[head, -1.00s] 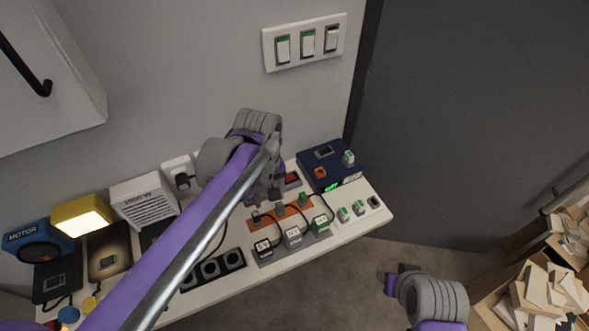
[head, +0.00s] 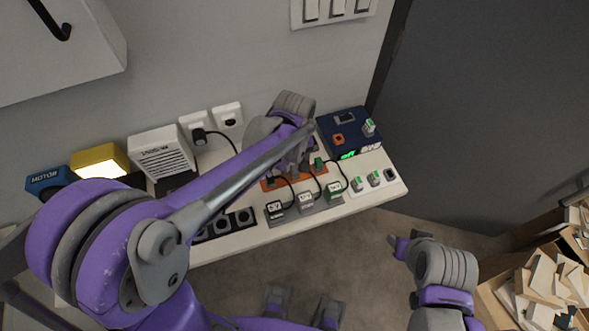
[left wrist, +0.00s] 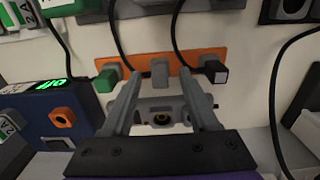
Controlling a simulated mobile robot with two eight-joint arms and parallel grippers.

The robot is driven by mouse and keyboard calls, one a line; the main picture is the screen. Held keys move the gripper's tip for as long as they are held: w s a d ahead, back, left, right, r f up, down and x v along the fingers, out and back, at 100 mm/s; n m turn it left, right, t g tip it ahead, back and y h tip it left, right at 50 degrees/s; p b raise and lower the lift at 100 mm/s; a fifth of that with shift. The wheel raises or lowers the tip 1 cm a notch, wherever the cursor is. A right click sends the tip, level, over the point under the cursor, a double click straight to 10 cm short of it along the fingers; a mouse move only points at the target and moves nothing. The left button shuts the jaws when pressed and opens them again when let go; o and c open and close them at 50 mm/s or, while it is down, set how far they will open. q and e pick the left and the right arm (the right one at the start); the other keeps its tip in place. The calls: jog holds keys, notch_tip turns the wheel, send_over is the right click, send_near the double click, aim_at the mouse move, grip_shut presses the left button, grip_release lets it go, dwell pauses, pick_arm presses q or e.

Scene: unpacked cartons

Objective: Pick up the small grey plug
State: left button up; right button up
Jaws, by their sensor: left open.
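The small grey plug (left wrist: 160,72) stands in the middle of the orange strip (left wrist: 138,61) in the left wrist view. A green plug (left wrist: 108,80) is on one side and a black plug (left wrist: 215,72) on the other. My left gripper (left wrist: 160,78) is open, its fingertips on either side of the grey plug in the picture; I cannot tell whether they touch it. In the head view my left gripper (head: 296,163) is over the orange strip (head: 267,186) and mostly hides the grey plug. My right gripper (head: 400,244) is off the table's right front, its jaws unclear.
Black, grey and green cabled blocks (head: 305,201) stand in front of the strip. A blue box (head: 349,135) with a green display is at the right. A white heater (head: 162,154) and yellow lamp (head: 98,163) are left. A carton of scraps (head: 488,298) is on the floor.

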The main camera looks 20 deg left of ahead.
pick_arm(q)
jog(key=shift+f, duration=0.4)
jog(key=shift+c, duration=0.3)
grip_shut()
dwell(0.9)
